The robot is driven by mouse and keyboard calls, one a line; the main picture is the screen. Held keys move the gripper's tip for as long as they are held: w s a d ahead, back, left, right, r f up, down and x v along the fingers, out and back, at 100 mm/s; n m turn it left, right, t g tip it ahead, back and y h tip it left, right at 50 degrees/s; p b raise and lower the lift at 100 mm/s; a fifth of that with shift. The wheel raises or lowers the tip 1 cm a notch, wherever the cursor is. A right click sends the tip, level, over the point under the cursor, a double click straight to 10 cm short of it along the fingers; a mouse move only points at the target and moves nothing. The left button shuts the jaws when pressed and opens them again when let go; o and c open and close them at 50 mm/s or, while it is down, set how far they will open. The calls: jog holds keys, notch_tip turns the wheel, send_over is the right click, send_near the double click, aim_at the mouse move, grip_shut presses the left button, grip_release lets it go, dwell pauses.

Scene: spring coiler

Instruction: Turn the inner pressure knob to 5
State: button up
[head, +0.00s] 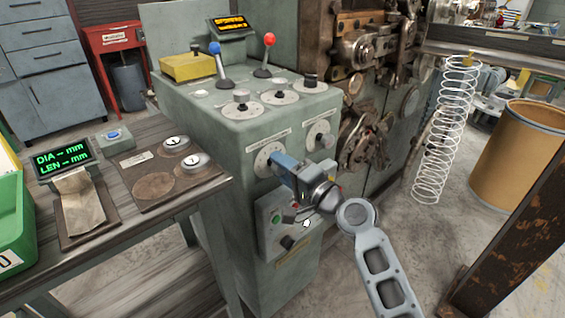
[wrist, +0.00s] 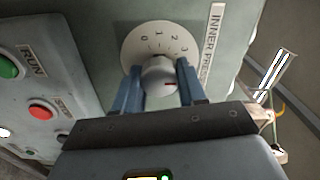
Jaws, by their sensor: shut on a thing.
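The inner pressure knob (wrist: 160,76) is a grey knob with a small red mark on its lower right side. It sits on a round white dial (wrist: 134,38) with small numbers, some readable along the top edge; the lower part is hidden by the knob and fingers. A label reading "INNER PRE..." (wrist: 212,48) stands to its right. My gripper (wrist: 158,68) has its two blue fingers on either side of the knob, shut on it. In the head view the dial (head: 264,159) shows on the green cabinet's front, with my gripper (head: 279,162) covering the knob.
A button panel with a green button (wrist: 8,68) and a red button (wrist: 41,109) lies left of the knob. Another knob (head: 321,141) sits right of it on the green cabinet (head: 230,150). A wire spring (head: 445,130) hangs at the right.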

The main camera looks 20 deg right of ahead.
jog(key=m+p, duration=0.1)
jog(key=m, duration=0.1)
jog(key=m+p, duration=0.1)
jog(key=m, duration=0.2)
jog(key=shift+d+m, duration=0.2)
jog(key=shift+m, duration=0.1)
dwell(0.5)
jog(key=o, duration=0.8)
jog(key=shift+f, duration=0.1)
jog(key=shift+o, duration=1.2)
jog(key=shift+a, duration=0.1)
jog(key=v, duration=0.7)
jog(key=shift+s, duration=0.3)
jog(key=shift+s, duration=0.1)
